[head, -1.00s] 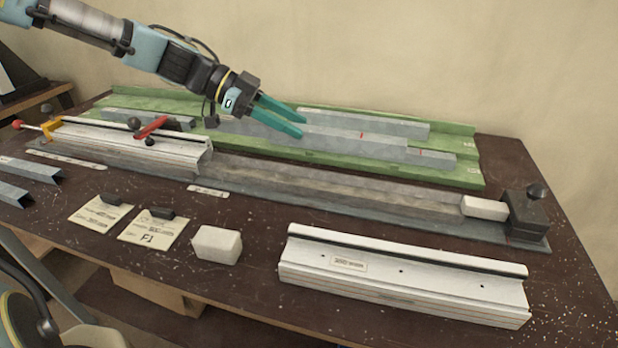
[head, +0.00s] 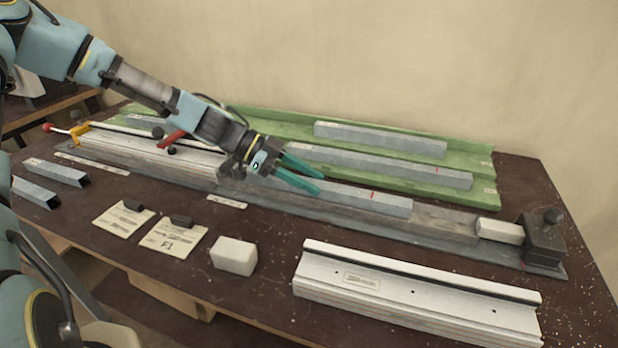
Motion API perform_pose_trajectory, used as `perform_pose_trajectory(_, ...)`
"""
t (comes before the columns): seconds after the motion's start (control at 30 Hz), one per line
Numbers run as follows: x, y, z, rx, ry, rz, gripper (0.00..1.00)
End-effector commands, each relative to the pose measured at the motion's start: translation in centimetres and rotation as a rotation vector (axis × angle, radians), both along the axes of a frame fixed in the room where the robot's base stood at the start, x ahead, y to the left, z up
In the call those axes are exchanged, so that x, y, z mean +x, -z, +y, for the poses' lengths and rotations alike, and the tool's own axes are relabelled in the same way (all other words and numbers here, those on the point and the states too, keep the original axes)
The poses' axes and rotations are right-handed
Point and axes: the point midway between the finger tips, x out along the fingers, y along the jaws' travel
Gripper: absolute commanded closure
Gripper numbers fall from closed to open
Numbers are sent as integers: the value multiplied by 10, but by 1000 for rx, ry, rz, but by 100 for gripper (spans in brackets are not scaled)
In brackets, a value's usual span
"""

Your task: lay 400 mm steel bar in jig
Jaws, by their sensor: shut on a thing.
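My gripper (head: 319,182) is shut on a grey steel bar (head: 390,202) with a red mark near its right end. The fingers and wrist hide the bar's left part. The bar lies lengthwise along the jig's channel (head: 450,222), at or just above it; I cannot tell whether it touches the channel floor. The bar's right end is apart from the white block (head: 500,231), which sits against the black end stop (head: 545,240). A white slotted profile (head: 120,143) with a red-handled clamp (head: 171,139) occupies the jig's left part.
In front are a loose white profile (head: 420,300), a white block (head: 233,255), two cards (head: 172,238) and short channel pieces (head: 55,172).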

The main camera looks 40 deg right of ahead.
Motion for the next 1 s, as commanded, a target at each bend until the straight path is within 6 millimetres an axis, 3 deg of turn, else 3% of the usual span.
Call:
perform_pose_trajectory(0.23,0,7,0,0,0,1,100)
perform_pose_trajectory(0.27,0,6,0,1,0,1,57)
perform_pose_trajectory(0.5,-1,5,0,1,1,2,30)
perform_pose_trajectory(0.77,-2,5,1,2,5,4,29)
perform_pose_trajectory(0.9,-2,-5,1,1,7,3,29)
perform_pose_trajectory(1.0,13,-7,12,-1,0,-1,29)
